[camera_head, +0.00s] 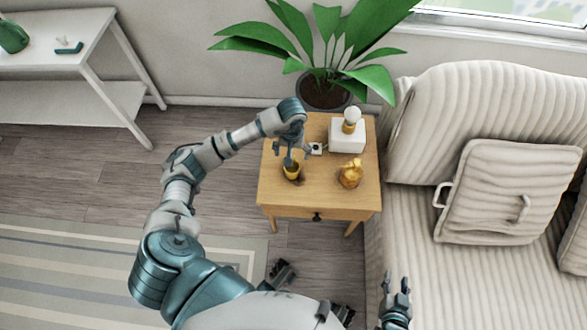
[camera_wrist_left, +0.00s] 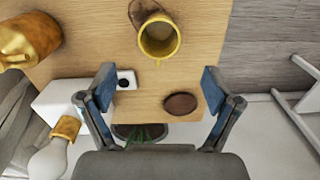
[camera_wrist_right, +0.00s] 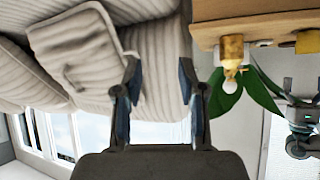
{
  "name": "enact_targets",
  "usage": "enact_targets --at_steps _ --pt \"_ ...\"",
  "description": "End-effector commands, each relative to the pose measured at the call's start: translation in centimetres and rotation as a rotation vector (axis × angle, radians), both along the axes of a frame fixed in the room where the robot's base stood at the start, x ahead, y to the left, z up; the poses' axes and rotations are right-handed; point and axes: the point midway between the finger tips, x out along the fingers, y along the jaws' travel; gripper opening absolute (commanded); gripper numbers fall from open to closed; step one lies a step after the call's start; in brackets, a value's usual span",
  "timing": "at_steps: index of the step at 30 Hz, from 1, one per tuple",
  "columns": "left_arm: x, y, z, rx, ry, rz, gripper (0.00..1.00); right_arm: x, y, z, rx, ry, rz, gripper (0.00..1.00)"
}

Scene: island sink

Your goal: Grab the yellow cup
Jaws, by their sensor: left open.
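The yellow cup (camera_head: 291,174) stands on the wooden side table (camera_head: 320,198), near its left front part. In the left wrist view the cup (camera_wrist_left: 159,38) is upright with its open rim toward the camera, beyond the fingertips. My left gripper (camera_head: 291,153) is over the table at the cup, hiding part of it in the head view. It is open, and nothing is between its fingers (camera_wrist_left: 158,84) in the left wrist view. My right gripper (camera_head: 396,287) is beside the sofa, away from the cup; its fingers (camera_wrist_right: 159,80) are apart and empty.
A gold ornament (camera_head: 350,173) stands right of the cup. A white box lamp (camera_head: 347,135) and a small black-and-white object (camera_wrist_left: 127,80) are near the left gripper. A brown disc (camera_wrist_left: 181,103) lies on the table. A potted plant (camera_head: 324,91) stands behind; the sofa (camera_head: 405,230) is right.

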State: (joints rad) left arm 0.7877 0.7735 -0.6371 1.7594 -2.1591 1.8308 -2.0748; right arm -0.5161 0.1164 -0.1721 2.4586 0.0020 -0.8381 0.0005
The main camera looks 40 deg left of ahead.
Motion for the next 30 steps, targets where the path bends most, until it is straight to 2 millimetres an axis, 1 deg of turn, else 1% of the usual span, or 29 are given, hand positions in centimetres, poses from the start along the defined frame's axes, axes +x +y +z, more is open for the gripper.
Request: enact_targets --at_steps 1,3,6,12,14,18,20,23,29,30 --pt "-0.1 -0.1 -1.6 -0.004 0.005 0.0 0.9 0.5 0.3 0.1 0.01 -0.036 0.001 0.4" --pt "-0.2 -0.1 -3.0 -0.003 0.005 0.001 0.9 1.1 0.6 0.7 0.023 -0.087 0.004 0.4" --pt "-0.1 -0.1 -4.4 -0.004 0.001 0.001 0.9 1.8 0.9 1.6 0.038 -0.145 0.004 0.4" --pt "-0.1 -0.1 -5.8 -0.005 0.0 0.0 0.9 2.4 1.2 2.4 0.054 -0.206 0.006 0.4" --pt "-0.2 -0.1 -6.7 -0.006 0.003 0.001 0.9 2.7 1.3 2.8 0.064 -0.24 0.007 0.4" --pt "-0.2 -0.2 -9.1 -0.006 0.003 0.002 0.9 3.6 1.8 4.1 0.093 -0.345 0.01 0.4" --pt "-0.2 -0.2 -9.9 -0.006 0.004 0.0 0.9 3.8 1.9 4.7 0.102 -0.379 0.011 0.4" --pt "-0.2 -0.1 -10.4 -0.004 0.0 0.001 0.9 4.0 2.0 5.3 0.112 -0.414 0.011 0.4" --pt "-0.1 -0.1 -10.3 -0.003 -0.003 0.0 0.9 4.1 2.0 5.6 0.114 -0.423 0.011 0.4" --pt "-0.1 -0.1 -10.3 -0.003 -0.003 0.0 0.87 4.1 2.1 5.6 0.114 -0.423 0.011 0.4"
